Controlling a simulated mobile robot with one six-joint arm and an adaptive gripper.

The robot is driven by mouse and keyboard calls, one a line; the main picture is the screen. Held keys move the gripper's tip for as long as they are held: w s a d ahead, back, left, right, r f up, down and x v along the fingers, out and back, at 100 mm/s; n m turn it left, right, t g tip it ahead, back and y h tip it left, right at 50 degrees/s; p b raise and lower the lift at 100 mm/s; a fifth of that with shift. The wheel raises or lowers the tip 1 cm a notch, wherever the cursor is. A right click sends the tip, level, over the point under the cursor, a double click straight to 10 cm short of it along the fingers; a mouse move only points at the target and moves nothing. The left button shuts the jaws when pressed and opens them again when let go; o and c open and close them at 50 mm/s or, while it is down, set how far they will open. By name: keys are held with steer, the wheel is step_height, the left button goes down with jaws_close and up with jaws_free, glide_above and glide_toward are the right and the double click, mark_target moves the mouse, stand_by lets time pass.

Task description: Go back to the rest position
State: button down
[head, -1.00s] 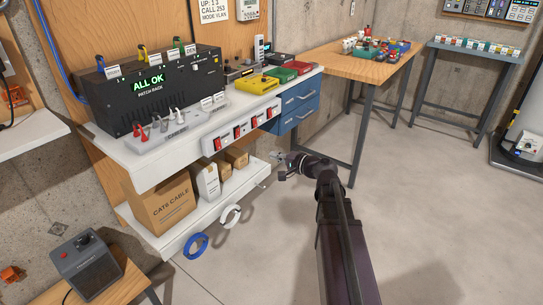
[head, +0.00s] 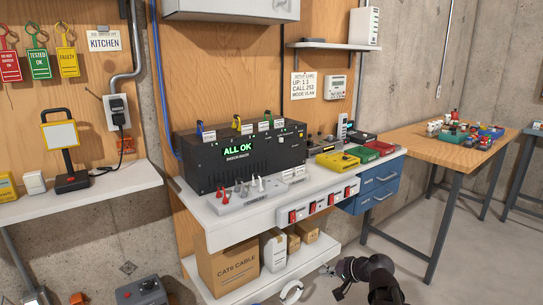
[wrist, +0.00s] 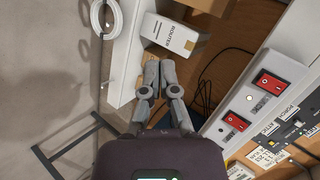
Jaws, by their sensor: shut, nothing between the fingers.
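My gripper (wrist: 159,72) shows in the wrist view with its two grey fingers close together, shut and empty. In that view it is in front of the shelf under the white bench, near the box marked ROUTER (wrist: 172,32). In the head view my arm rises from the bottom edge, right of centre, and my gripper (head: 327,270) points left, beside the lower shelf (head: 322,252). I cannot tell the exact gap between the fingers and the shelf.
The patch rack (head: 240,158) reading ALL OK stands on the white bench, above a row of red switches (head: 320,205). Blue drawers (head: 376,188) hang at its right. A wooden table (head: 455,150) stands further right. A Cat6 cable box (head: 228,271) sits on the lower shelf. Floor at right is clear.

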steer(key=s+f+n+g+h, duration=0.3)
steer(key=s+f+g+h, duration=0.1)
steer(key=s, duration=0.3)
steer(key=s+f+n+g+h, duration=0.25)
steer(key=s+f+h, duration=0.2)
steer(key=s, duration=0.25)
step_height(320, 180, up, 23)
steer(key=p, duration=2.2)
steer(key=shift+w, duration=0.15)
steer(key=shift+f+g, duration=0.1)
steer(key=shift+g, duration=0.15)
